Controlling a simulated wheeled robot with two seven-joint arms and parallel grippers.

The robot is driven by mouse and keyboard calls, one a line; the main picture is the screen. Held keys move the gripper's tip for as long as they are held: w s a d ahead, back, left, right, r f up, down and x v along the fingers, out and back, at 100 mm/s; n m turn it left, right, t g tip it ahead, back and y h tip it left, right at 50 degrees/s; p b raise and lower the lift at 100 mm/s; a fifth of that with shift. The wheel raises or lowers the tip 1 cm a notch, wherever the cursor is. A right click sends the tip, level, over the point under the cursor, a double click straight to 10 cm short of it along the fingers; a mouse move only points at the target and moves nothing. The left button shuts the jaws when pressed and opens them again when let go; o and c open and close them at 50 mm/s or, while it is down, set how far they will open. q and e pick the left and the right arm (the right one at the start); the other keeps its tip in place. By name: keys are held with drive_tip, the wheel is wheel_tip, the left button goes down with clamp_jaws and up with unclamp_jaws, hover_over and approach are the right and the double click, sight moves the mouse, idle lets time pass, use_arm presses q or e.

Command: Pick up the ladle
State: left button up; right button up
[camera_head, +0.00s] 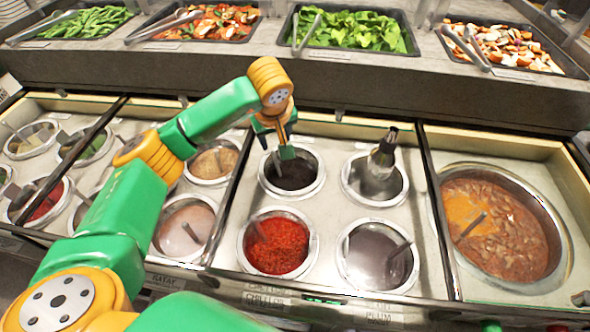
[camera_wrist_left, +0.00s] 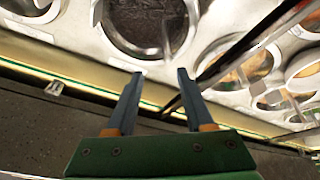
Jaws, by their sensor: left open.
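Several ladle handles stick out of the sauce wells; I cannot tell which one the task means. One handle (camera_head: 473,226) leans in the large brown stew pot (camera_head: 560,235). A thicker upright metal piece with a dark tip (camera_head: 383,152) stands in the upper right well. My left gripper (camera_head: 283,150) is over the dark sauce well (camera_head: 292,178). In the left wrist view its fingers (camera_wrist_left: 160,74) are apart with nothing gripped between them. My right gripper is not in view.
More wells with handles lie to the left, including a pale sauce well (camera_head: 185,228). Raised metal dividers (camera_head: 436,215) separate the sections. Behind, a higher stone ledge (camera_head: 400,95) holds vegetable trays with tongs, such as the leafy greens tray (camera_head: 350,30).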

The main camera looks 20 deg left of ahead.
sight(274, 154)
use_arm(q)
drive_tip(key=shift+d+f, duration=0.1)
drive_tip(key=shift+f, duration=0.2)
drive_tip(key=shift+s+f+p, duration=0.6)
drive_tip(key=shift+f+p, duration=0.35)
drive_tip(key=x, duration=0.4)
drive_tip(key=shift+s, duration=0.15)
drive_tip(key=shift+f, duration=0.1)
clamp_jaws()
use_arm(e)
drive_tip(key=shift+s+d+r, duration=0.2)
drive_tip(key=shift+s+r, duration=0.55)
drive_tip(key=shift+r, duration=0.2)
